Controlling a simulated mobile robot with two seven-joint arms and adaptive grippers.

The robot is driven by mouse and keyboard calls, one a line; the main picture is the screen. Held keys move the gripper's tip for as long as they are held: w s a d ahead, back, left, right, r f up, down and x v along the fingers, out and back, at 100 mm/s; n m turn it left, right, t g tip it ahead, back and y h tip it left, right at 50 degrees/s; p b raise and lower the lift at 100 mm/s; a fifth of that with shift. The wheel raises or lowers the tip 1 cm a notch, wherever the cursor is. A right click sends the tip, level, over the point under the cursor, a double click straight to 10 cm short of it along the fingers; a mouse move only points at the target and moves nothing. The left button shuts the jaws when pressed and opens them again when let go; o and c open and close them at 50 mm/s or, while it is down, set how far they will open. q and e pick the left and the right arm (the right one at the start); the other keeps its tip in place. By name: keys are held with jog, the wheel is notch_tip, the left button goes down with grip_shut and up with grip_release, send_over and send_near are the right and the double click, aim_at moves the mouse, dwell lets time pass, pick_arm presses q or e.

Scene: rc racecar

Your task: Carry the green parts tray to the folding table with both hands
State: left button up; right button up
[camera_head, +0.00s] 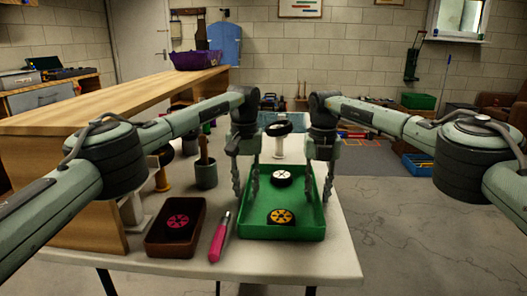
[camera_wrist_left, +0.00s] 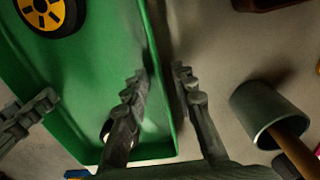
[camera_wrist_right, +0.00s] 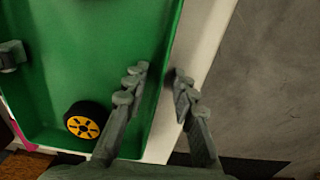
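The green parts tray (camera_head: 283,233) lies flat on a pale table (camera_head: 325,262). It holds a white-hubbed wheel (camera_head: 281,178) and a yellow-hubbed wheel (camera_head: 281,216). My left gripper (camera_head: 245,198) is at the tray's left wall; in the left wrist view its fingers (camera_wrist_left: 160,82) stand apart on either side of that wall. My right gripper (camera_head: 318,197) is at the right wall; in the right wrist view its fingers (camera_wrist_right: 158,83) also straddle the wall with gaps. Both are open. Which table is the folding one, I cannot tell.
A brown tray (camera_head: 156,243) with a pink-hubbed wheel and a pink-handled tool (camera_head: 220,238) lie left of the green tray. A grey cup (camera_head: 206,174) stands behind them. A wooden bench (camera_head: 120,95) borders the left. The floor at right (camera_head: 420,240) is clear.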

dwell(0.3)
pick_arm(q)
notch_tip(320, 180, up, 7)
jog(key=shift+r, duration=0.25)
pick_arm(e)
jog(key=shift+r, duration=0.25)
notch_tip(320, 180, up, 12)
jog(key=shift+f, duration=0.2)
